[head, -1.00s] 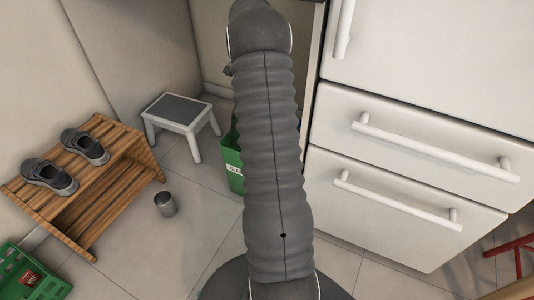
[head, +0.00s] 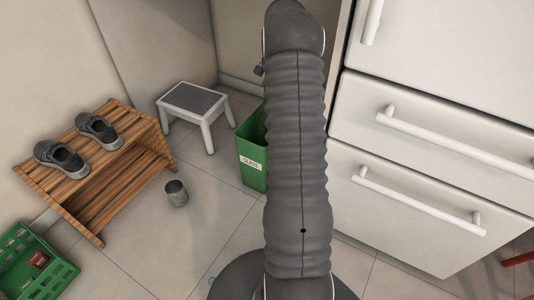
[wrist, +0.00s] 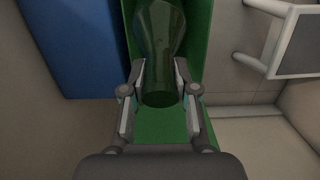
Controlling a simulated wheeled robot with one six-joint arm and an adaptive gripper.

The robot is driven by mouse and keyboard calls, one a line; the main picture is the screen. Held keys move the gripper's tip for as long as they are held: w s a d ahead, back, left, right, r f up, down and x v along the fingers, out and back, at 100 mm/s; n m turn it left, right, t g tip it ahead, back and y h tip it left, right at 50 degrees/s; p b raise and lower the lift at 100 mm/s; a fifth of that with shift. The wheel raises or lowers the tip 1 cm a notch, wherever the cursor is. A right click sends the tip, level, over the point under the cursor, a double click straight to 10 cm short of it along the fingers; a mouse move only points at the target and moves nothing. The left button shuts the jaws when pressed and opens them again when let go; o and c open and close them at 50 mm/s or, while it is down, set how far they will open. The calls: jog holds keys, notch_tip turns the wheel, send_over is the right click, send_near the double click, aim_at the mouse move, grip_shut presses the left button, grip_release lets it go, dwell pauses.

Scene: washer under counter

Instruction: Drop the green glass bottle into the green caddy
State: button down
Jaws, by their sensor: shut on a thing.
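The green glass bottle (wrist: 160,40) is dark and see-through. It shows in the wrist view between the two fingers of my gripper (wrist: 160,80), which is shut on it. The green caddy (head: 254,172) stands on the floor in the head view with a white "GLASS" label, partly hidden behind my arm. In the wrist view the caddy (wrist: 203,20) lies behind the bottle, its green walls showing on both sides. I cannot tell how far the bottle is above it. My gripper is not visible in the head view.
A blue container (wrist: 65,45) is beside the caddy in the wrist view. A grey-topped white stool (head: 194,103) stands behind left, and a small grey can (head: 176,193) is on the floor. A wooden rack (head: 100,170) with shoes and a green crate (head: 62,268) are left; white drawers (head: 430,190) right.

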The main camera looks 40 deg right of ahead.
jog(key=shift+f, duration=0.6)
jog(key=c, duration=0.8)
grip_release()
jog(key=r, duration=0.4)
jog(key=d+r, duration=0.1)
jog(key=r, duration=0.7)
jog(key=shift+w+d, duration=0.2)
jog(key=shift+w, duration=0.05)
